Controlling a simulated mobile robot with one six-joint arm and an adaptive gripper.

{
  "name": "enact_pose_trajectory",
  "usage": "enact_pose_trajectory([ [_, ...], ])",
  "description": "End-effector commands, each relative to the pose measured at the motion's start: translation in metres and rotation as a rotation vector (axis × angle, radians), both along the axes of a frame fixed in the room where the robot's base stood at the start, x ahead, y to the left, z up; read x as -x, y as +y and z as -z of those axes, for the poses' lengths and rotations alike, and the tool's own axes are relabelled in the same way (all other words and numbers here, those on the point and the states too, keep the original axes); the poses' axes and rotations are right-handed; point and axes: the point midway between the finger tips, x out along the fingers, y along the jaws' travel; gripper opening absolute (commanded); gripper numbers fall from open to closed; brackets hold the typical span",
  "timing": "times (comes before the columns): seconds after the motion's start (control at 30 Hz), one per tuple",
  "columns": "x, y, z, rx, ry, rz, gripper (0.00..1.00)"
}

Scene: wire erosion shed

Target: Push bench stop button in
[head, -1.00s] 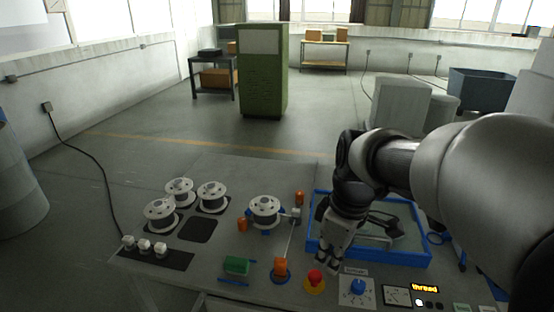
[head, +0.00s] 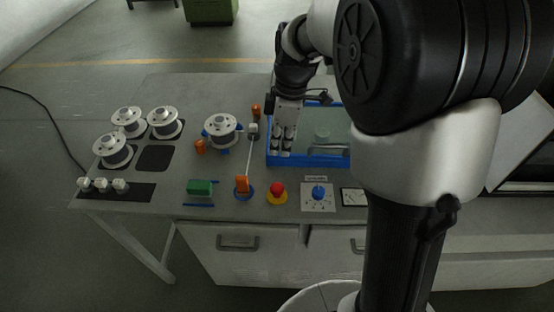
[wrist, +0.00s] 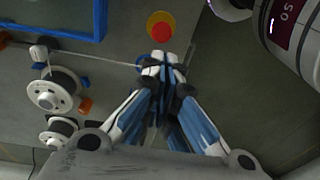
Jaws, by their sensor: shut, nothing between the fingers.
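The bench stop button is a red mushroom button (head: 278,188) on a yellow base, near the front edge of the bench. It also shows in the wrist view (wrist: 161,31), just beyond my fingertips. My gripper (head: 282,153) is shut and empty. In the head view it points down over the left edge of the blue-rimmed tray, behind the button and apart from it. In the wrist view my gripper (wrist: 161,58) has its fingertips together and covers part of an orange and blue fitting. I cannot tell the exact height of the tips above the bench.
Left of the button stand an orange post on a blue base (head: 242,186) and a green block (head: 200,188). The blue tray (head: 300,161) lies behind. White spools (head: 222,128) stand at the back left, with thread running from one.

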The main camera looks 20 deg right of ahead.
Motion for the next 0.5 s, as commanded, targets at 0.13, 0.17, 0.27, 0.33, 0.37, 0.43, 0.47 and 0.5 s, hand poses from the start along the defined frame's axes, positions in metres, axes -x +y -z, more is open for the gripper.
enact_pose_trajectory([
  [0.13, 0.002, 0.004, 0.031, 0.0, 0.004, -0.002, 0.0],
  [0.17, 0.002, 0.005, 0.038, -0.001, 0.005, -0.002, 0.0],
  [0.27, 0.002, 0.008, 0.06, 0.0, 0.004, -0.001, 0.0],
  [0.33, 0.003, 0.009, 0.075, -0.001, 0.005, -0.001, 0.0],
  [0.37, 0.003, 0.01, 0.081, 0.0, 0.004, -0.001, 0.0],
  [0.43, 0.003, 0.012, 0.094, 0.0, 0.004, 0.0, 0.0],
  [0.47, 0.003, 0.013, 0.099, -0.001, 0.003, 0.001, 0.0],
  [0.5, 0.003, 0.014, 0.106, -0.001, 0.003, 0.001, 0.0],
])
